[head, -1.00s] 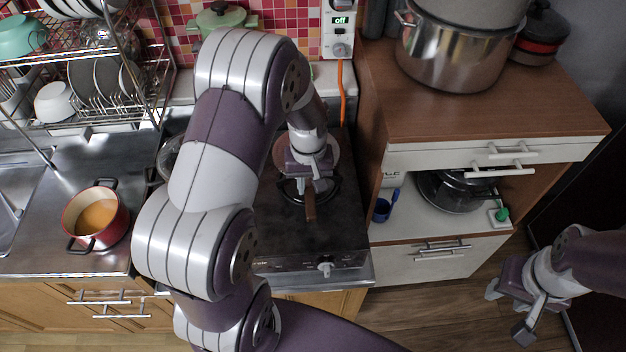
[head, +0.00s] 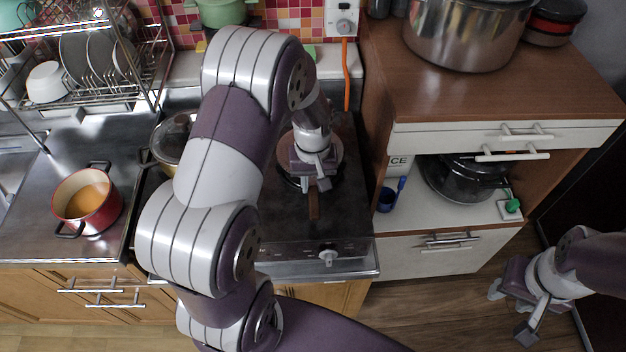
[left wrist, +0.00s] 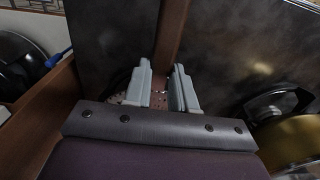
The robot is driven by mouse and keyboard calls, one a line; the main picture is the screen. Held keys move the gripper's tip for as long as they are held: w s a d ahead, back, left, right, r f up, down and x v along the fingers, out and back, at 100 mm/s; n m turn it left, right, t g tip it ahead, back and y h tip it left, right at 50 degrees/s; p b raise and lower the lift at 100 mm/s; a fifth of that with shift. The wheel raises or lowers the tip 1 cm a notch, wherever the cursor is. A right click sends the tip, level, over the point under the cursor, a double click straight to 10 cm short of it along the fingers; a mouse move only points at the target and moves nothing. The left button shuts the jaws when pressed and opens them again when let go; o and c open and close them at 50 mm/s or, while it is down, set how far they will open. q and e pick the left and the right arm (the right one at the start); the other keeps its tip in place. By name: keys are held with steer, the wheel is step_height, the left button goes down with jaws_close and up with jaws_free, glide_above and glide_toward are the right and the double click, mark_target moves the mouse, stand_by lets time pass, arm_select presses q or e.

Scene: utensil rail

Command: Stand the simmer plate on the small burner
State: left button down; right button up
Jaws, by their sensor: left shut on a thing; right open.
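The simmer plate (head: 338,150) is a reddish-brown disc with a long brown handle (head: 313,207). It is over the rear part of the dark stove top, largely hidden by my left arm. My left gripper (head: 317,184) is shut on the handle, which also shows between the fingers in the left wrist view (left wrist: 172,35). Part of a dark burner ring (head: 290,181) shows beneath the plate; I cannot tell whether the plate touches it. My right gripper (head: 508,308) is open and empty, low at the right, away from the stove.
A lidded pot (head: 172,140) stands left of my left arm. A red pot (head: 87,203) of orange liquid is on the steel counter. A wooden cabinet (head: 420,95) with a big steel pot (head: 465,35) borders the stove's right side. The stove's front (head: 285,225) is clear.

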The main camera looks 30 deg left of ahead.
arm_select(q)
steer(key=shift+f, duration=0.45)
steer(key=c, duration=0.8)
jaws_free()
steer(key=shift+c, duration=0.2)
